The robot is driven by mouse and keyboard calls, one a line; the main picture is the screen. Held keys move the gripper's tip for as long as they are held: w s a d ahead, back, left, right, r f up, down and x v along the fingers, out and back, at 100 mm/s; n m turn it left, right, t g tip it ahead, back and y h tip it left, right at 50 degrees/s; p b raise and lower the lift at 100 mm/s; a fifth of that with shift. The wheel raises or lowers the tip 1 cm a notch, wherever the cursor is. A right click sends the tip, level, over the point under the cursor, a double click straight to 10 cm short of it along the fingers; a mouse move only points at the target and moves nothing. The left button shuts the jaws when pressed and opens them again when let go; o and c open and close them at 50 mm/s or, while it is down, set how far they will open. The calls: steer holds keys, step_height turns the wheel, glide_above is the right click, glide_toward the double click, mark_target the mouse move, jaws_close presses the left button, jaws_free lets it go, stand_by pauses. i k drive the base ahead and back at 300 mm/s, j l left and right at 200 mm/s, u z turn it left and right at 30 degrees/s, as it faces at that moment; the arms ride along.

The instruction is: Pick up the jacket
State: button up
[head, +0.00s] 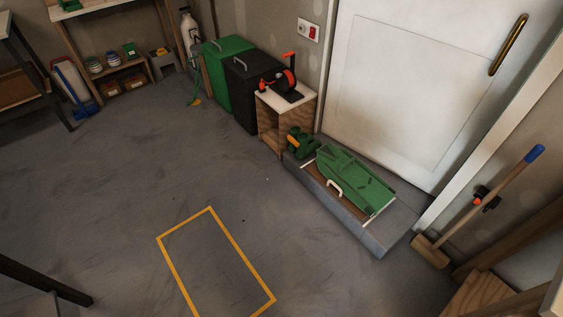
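A green, folded-looking item (352,180) lies on the low grey step in front of the white door, right of the middle in the head view. It appears to be the jacket, though its exact shape is hard to tell. A small pale curved piece (334,189) shows at its near side. It lies on a brown mat-like surface with pale ends, partly hidden under it. My gripper is not in view, and nothing is seen touching the green item.
Green boots or similar items with an orange part (299,142) stand beside it on the step (378,241). A wooden stand (272,122) and two bins (226,81) line the wall. The floor around the yellow rectangle (233,243) is clear.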

mark_target(366, 189)
steer(key=i+j+u, duration=0.15)
steer(key=i+u, duration=0.25)
steer(key=i, duration=0.15)
steer(key=i+u, duration=0.45)
steer(key=i, duration=0.15)
steer(key=i+z, duration=0.45)
steer(key=i+j+z, duration=0.2)
steer(key=i+z, duration=0.25)
steer(key=i, duration=0.15)
steer(key=i+z, duration=0.35)
steer(key=i+j+z, duration=0.15)
steer(key=z, duration=0.2)
steer(key=i+j+z, duration=0.35)
steer(key=l, duration=0.1)
